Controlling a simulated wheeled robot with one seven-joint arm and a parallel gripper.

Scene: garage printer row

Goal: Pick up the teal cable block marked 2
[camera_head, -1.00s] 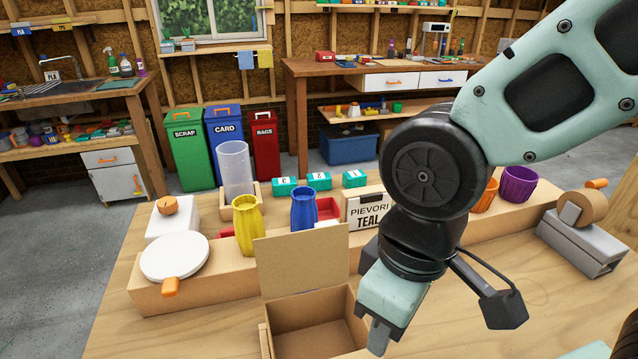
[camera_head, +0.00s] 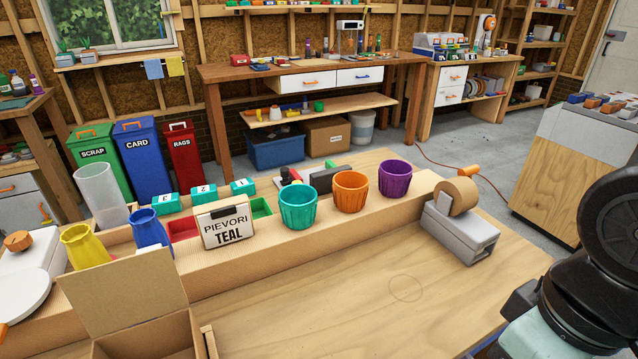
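Three teal cable blocks stand in a row at the back of the workbench in the head view, behind the long cardboard-coloured ledge. The block marked 2 (camera_head: 204,194) is the middle one. The block marked 3 (camera_head: 166,204) is to its left and the block marked 1 (camera_head: 243,188) to its right, with small gaps between them. My gripper (camera_head: 535,340) is at the lower right corner, far from the blocks and cut off by the bottom edge. Its fingertips are not clearly visible, so its opening cannot be told.
In front of the blocks stand a blue vase (camera_head: 150,232), a PIEVORI TEAL sign (camera_head: 226,229), and red and green trays. A clear cylinder (camera_head: 101,194) is left. Teal (camera_head: 298,208), orange and purple pots stand right. An open cardboard box (camera_head: 140,335) is nearest.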

